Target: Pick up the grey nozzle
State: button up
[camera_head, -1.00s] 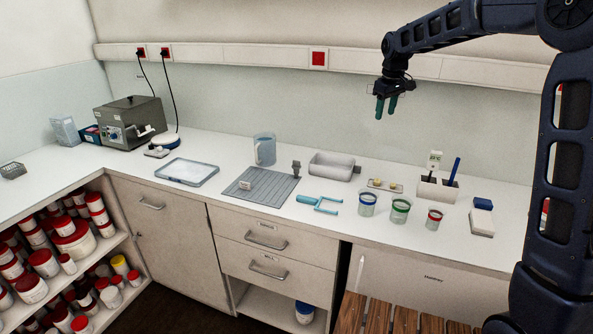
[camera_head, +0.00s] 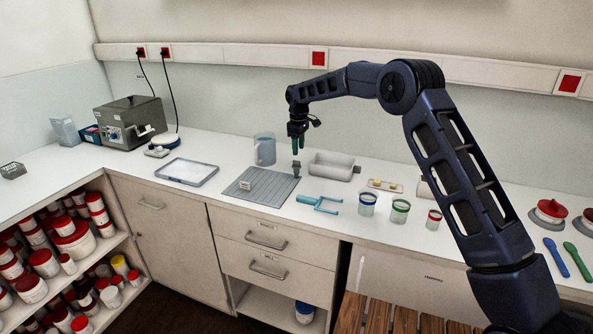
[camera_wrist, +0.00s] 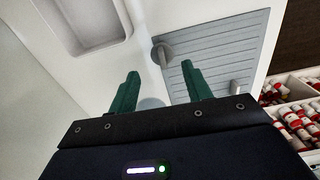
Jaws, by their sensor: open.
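The grey nozzle (camera_head: 296,168) stands at the back right corner of the grey ribbed mat (camera_head: 250,188) on the white counter. In the wrist view the nozzle (camera_wrist: 162,54) shows as a small grey round piece with a stub, beyond the fingertips and between their lines. My gripper (camera_head: 298,145) is above the nozzle, pointing down, with a gap between them. Its two green fingers (camera_wrist: 160,78) are apart and empty in the wrist view.
A small pale block (camera_head: 245,185) lies on the mat. A light-blue tool (camera_head: 320,202) and several cups (camera_head: 400,210) are to the front right.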

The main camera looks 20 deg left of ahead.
aim_at(296, 165)
jog(key=shift+s+a+f, duration=0.1)
jog(key=shift+a+f, duration=0.15)
jog(key=shift+a, duration=0.05)
notch_tip(296, 165, down, 11)
jog(key=shift+a+r, duration=0.1)
jog(key=shift+r, duration=0.05)
jog(key=c, duration=0.8)
